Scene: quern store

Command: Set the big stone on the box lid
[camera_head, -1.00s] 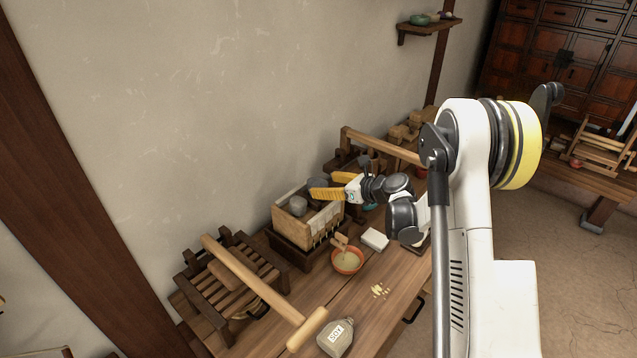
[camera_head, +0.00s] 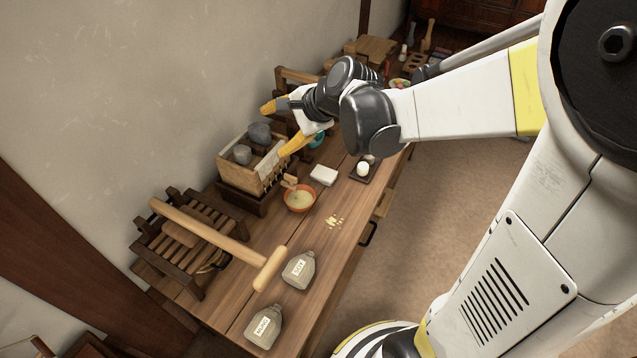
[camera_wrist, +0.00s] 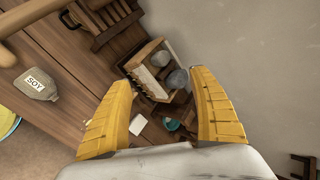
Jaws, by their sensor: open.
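The big grey stone (camera_head: 259,133) rests at the far side of the top of the wooden box (camera_head: 236,176), and a smaller grey stone (camera_head: 242,154) sits beside it. Both stones also show in the wrist view, the big one (camera_wrist: 178,80) nearer the fingers. The box's rim hides their undersides, so I cannot tell the lid's exact surface. My gripper (camera_head: 277,130) is open and empty. In the wrist view, the stones show beyond the gap between the fingertips (camera_wrist: 162,76).
An orange bowl (camera_head: 299,198), a white block (camera_head: 324,175) and a dark tray with a white cup (camera_head: 363,169) stand right of the box. A long wooden mallet (camera_head: 205,230) lies across a slatted rack. Two labelled bottles, one the soy bottle (camera_head: 299,269), stand in front.

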